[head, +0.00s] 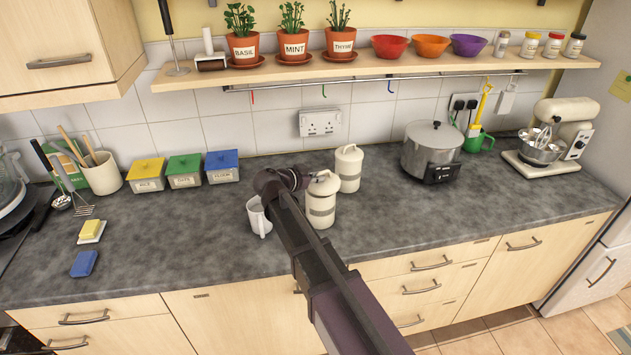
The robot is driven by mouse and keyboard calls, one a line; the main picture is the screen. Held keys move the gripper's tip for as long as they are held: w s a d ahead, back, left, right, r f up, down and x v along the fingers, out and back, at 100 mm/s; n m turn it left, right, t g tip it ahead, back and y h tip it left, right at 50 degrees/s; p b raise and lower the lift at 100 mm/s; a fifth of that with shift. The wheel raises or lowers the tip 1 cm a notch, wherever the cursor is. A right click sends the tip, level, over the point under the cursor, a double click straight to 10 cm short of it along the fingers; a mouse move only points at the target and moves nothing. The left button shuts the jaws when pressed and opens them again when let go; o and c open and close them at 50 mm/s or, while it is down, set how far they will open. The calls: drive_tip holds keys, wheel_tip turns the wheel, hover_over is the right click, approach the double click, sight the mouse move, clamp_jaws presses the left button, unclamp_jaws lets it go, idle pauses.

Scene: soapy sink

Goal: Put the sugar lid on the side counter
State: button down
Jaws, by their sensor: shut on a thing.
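Two cream lidded canisters stand mid-counter, and their labels are too small to read. The front canister (321,209) has a pale lid (324,184) with a small knob on top, and the lid sits on or just at its rim. My gripper (300,179) reaches in from the left at lid height and is shut on this lid, which I take for the sugar lid. The exact grip is partly hidden by my dark arm. The rear canister (348,171) stands just behind to the right, with its own lid on.
A white mug (258,218) stands just below and left of my gripper. A steel pot (432,150) and a mixer (551,137) stand to the right, three coloured-lid boxes (184,171) to the left. The grey counter (175,235) has free room at front left and right.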

drive_tip(key=shift+w, duration=0.1)
drive_tip(key=shift+w+a, duration=0.1)
drive_tip(key=shift+w, duration=0.1)
drive_tip(key=shift+w+a+f, duration=0.1)
drive_tip(key=shift+w+a, duration=0.1)
drive_tip(key=shift+w, duration=0.35)
drive_tip(key=shift+w+a+f, duration=0.1)
drive_tip(key=shift+w+a, duration=0.05)
drive_tip(key=shift+w, duration=0.35)
drive_tip(key=shift+f+b, duration=0.9)
drive_tip(key=shift+b, duration=0.2)
drive_tip(key=shift+s+f+b, duration=0.1)
drive_tip(key=shift+f+b, duration=0.5)
drive_tip(key=shift+f, duration=0.25)
drive_tip(key=c, duration=0.7)
unclamp_jaws()
drive_tip(key=shift+c, duration=0.2)
